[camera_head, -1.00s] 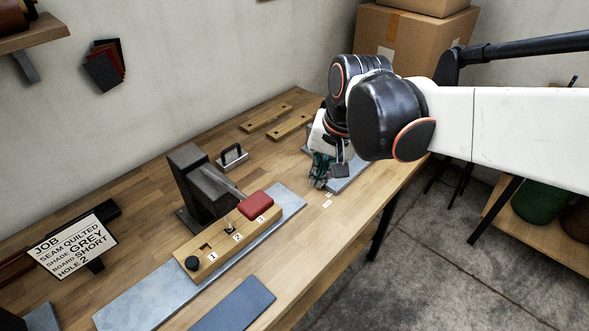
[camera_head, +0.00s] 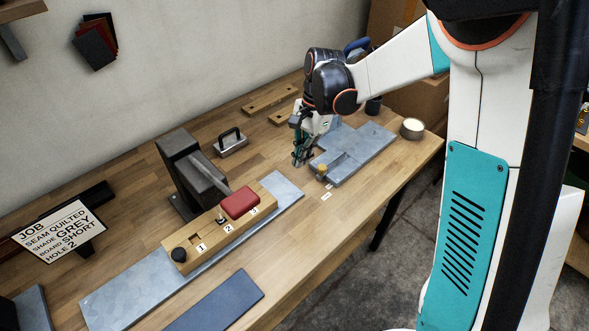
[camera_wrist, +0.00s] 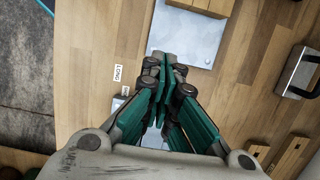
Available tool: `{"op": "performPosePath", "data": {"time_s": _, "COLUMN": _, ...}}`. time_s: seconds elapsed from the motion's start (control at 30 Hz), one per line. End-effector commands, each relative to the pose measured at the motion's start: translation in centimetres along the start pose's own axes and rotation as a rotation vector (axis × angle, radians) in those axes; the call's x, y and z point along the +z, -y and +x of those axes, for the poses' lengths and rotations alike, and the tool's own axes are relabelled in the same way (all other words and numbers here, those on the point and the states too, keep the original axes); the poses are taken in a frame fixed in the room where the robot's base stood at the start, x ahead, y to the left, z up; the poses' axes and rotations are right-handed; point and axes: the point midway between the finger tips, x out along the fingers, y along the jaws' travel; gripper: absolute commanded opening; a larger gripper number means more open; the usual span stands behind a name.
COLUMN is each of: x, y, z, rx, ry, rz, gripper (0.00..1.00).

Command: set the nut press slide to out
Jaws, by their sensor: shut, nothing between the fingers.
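A wooden block (camera_head: 232,240) numbered 1, 2 and 3 lies on a long grey steel plate (camera_head: 120,289), beside a dark upright press (camera_head: 190,173) with a lever. My gripper (camera_head: 302,158) is shut and empty above the table, beyond the plate's far end. In the wrist view its fingertips (camera_wrist: 165,76) point toward that plate end (camera_wrist: 188,40).
A grey stepped fixture (camera_head: 365,150) with a brass-coloured knob (camera_head: 322,170) stands right of my gripper. A handled metal block (camera_head: 231,143) and wooden strips (camera_head: 268,99) lie behind. A job sign (camera_head: 60,233) stands at left. A blue-grey mat (camera_head: 215,303) lies in front.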

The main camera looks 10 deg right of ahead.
Motion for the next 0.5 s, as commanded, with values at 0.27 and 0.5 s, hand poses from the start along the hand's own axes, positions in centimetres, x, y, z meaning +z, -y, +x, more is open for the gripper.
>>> {"op": "performPosePath", "data": {"time_s": 0.27, "x": -0.1, "y": 0.0, "z": 5.2, "rx": -0.001, "ry": -0.001, "rz": -0.002, "gripper": 0.00}}
{"op": "performPosePath", "data": {"time_s": 0.5, "x": -0.1, "y": 0.0, "z": 9.7, "rx": -0.001, "ry": -0.001, "rz": -0.003, "gripper": 0.00}}
